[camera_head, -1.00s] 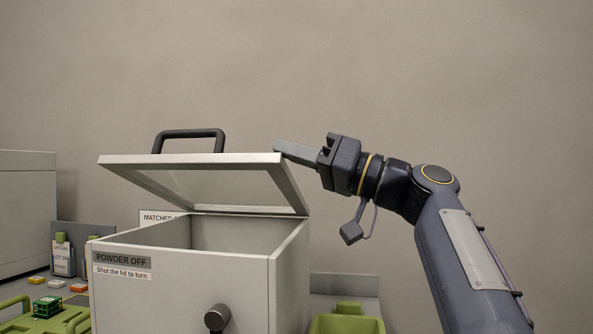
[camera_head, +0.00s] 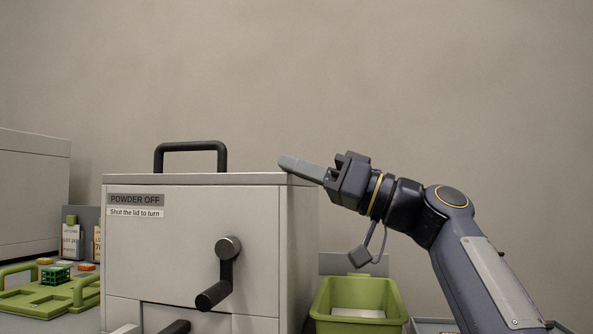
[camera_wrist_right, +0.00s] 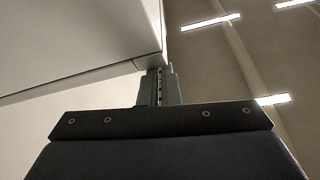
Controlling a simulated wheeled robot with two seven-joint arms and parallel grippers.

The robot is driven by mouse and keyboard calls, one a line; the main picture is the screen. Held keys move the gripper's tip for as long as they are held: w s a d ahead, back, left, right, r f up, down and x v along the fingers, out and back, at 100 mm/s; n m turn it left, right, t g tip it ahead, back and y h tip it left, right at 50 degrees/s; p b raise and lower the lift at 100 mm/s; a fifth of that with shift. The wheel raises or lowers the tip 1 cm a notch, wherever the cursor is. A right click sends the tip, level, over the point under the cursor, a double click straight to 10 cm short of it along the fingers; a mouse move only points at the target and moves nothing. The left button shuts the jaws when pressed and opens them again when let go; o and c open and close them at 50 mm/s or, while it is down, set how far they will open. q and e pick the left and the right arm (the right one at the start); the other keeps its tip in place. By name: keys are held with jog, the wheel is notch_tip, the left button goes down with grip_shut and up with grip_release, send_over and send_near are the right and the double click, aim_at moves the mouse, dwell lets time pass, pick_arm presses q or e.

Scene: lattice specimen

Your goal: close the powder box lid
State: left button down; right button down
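The powder box (camera_head: 200,250) is a pale grey box with a "POWDER OFF" label (camera_head: 136,200) and a black crank (camera_head: 226,275) on its front. Its lid (camera_head: 240,179) lies flat along the top, with no gap showing, and its black handle (camera_head: 190,146) stands upright. My right gripper (camera_head: 290,164) is shut and empty, its grey fingertips resting on or just above the lid's right edge. In the right wrist view the fingers (camera_wrist_right: 158,86) are together beside a pale panel edge (camera_wrist_right: 135,66). My left gripper is not in view.
A green bin (camera_head: 355,300) stands right of the box. A grey cabinet (camera_head: 30,190) stands behind.

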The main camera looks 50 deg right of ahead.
jog(key=shift+w+f, duration=0.25)
jog(key=shift+f, duration=0.45)
notch_tip(320, 180, up, 5)
jog(key=p, duration=0.4)
jog(key=p+v, duration=0.1)
jog(key=v, duration=0.9)
jog(key=shift+s+d+r, duration=0.15)
jog(key=shift+d+r, duration=0.05)
jog(key=shift+d, duration=0.15)
